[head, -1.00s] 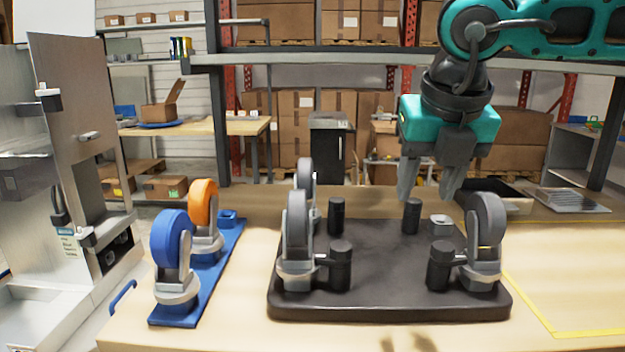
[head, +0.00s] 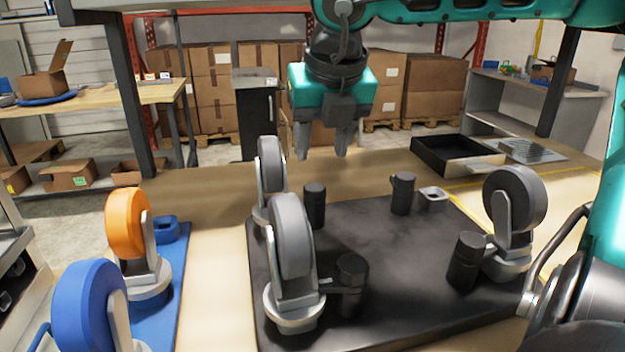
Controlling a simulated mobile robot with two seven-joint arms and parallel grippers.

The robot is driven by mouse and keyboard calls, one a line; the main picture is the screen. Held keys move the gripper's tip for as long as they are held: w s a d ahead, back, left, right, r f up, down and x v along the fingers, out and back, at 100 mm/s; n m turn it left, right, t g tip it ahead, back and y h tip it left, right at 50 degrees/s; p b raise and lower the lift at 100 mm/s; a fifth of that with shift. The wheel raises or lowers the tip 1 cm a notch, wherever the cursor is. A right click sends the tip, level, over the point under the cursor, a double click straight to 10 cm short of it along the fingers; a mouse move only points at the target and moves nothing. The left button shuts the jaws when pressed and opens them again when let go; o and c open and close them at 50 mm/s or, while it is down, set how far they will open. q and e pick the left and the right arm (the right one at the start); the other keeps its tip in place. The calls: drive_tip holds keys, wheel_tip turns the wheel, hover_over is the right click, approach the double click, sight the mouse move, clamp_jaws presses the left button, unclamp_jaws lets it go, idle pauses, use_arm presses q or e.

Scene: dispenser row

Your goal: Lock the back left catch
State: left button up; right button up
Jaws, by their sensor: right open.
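A black base plate (head: 400,265) lies on the table, with a black post-like catch near each corner. The back left catch (head: 315,206) stands upright beside the grey back left caster (head: 271,170). I see no arm from this catch reaching the caster, though part may be hidden. The front left catch (head: 351,285) has an arm reaching the front left caster (head: 291,240). The front right catch (head: 466,260) has one toward the right caster (head: 515,205). The back right catch (head: 402,194) stands by an empty socket (head: 433,195). My right gripper (head: 323,154) is open and empty, pointing down above and behind the back left catch.
A blue rack (head: 172,270) at left holds an orange caster wheel (head: 128,222) and a blue one (head: 90,308). A black tray (head: 450,158) and a grey grille (head: 533,151) lie at the back right.

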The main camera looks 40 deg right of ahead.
sight(314, 187)
drive_tip(key=x, duration=0.8)
drive_tip(key=shift+w+f+b, duration=0.25)
drive_tip(key=shift+f+b, duration=0.05)
drive_tip(key=shift+f, duration=0.05)
use_arm(q)
drive_tip(key=shift+w+d+r, duration=0.2)
drive_tip(key=shift+w+d, duration=0.05)
drive_tip(key=shift+w, duration=0.25)
use_arm(e)
drive_tip(key=c, duration=0.8)
use_arm(q)
drive_tip(key=shift+s+f, duration=0.25)
drive_tip(key=shift+f, duration=0.05)
use_arm(e)
drive_tip(key=shift+o, duration=0.2)
